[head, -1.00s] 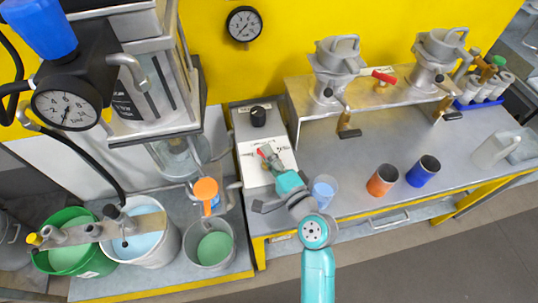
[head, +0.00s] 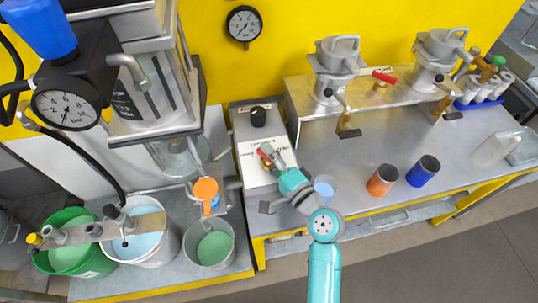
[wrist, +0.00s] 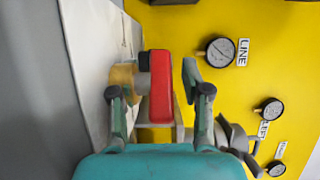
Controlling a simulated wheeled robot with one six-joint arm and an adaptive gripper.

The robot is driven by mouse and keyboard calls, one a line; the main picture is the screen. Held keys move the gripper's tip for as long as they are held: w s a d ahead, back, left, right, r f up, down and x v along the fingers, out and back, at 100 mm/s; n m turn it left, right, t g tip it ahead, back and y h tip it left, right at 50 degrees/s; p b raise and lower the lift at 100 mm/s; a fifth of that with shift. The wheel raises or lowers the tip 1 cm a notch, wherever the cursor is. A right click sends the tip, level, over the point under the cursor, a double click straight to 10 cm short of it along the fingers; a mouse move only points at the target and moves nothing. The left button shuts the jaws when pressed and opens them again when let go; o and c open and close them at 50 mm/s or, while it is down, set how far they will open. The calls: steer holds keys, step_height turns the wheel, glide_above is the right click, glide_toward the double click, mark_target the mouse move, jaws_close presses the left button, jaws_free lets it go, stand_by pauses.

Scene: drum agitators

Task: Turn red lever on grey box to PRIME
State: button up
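The grey box (head: 240,120) stands left of the bench shelf, with a black knob on its upper part and a white label plate (head: 249,176) below. The red lever (head: 261,152) is on that plate, partly hidden by my gripper (head: 271,157). In the wrist view the red lever (wrist: 159,91) stands between the two fingers of my gripper (wrist: 155,94), over a brass-coloured fitting. Gaps show between the lever and each finger, so the gripper is open around it. The PRIME mark is not readable.
A second red-handled valve (head: 383,76) sits on the raised shelf to the right. A pale blue cup (head: 325,186) is close beside my arm. Orange (head: 382,181) and blue (head: 423,171) cups stand further right. Buckets are at lower left.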

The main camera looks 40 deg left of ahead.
steer(key=shift+d, duration=0.1)
steer(key=v, duration=1.1)
steer(key=shift+s+d, duration=0.15)
steer(key=shift+d, duration=0.25)
steer(key=s+d+f+m+t+h, duration=0.1)
steer(key=s+d+f+t+h, duration=0.4)
steer(key=d, duration=0.6)
steer(key=s+d+f+m+t+h, duration=0.1)
steer(key=s+d+f+t+h, duration=0.1)
steer(key=s+d+f+h, duration=0.5)
steer(key=s+d+r+n+t+h, duration=0.1)
steer(key=s+d+r+n+h, duration=0.1)
steer(key=s+d+r, duration=0.2)
steer(key=s+d+r+n+t+h, duration=0.1)
steer(key=s+d+r+n+h, duration=0.2)
steer(key=s+d, duration=0.7)
step_height(320, 180, up, 2)
steer(key=shift+s+d+r+t, duration=0.2)
steer(key=shift+s+d+t, duration=0.1)
steer(key=shift+s+d, duration=0.15)
